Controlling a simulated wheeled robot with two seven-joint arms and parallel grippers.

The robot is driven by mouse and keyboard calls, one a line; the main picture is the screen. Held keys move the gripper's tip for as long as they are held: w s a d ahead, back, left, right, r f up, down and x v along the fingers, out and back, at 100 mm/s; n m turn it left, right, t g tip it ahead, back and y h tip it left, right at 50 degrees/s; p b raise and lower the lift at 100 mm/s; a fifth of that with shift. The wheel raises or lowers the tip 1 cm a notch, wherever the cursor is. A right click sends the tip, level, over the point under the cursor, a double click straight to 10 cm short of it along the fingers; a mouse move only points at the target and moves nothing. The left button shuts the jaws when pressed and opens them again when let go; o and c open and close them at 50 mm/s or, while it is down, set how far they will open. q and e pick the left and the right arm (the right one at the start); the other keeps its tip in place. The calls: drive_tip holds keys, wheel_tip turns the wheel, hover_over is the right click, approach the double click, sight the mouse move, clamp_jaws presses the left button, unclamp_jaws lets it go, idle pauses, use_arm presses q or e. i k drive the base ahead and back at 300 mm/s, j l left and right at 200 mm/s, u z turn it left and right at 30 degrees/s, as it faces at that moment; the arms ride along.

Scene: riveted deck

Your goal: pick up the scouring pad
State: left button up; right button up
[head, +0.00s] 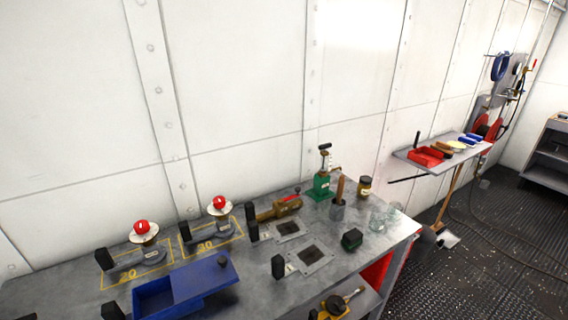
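A small dark green block (352,239), which looks like the scouring pad, lies on the right part of the grey workbench (335,268). It sits to the right of a metal plate with a dark square (312,256), apart from it. Its top and near sides are in plain sight and nothing covers it. Neither of my grippers shows in the head view, so nothing is seen holding or touching the block.
A blue box (156,299) with a lid is at front left.

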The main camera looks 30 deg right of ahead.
sight(353, 237)
drive_tip(key=z, duration=1.55)
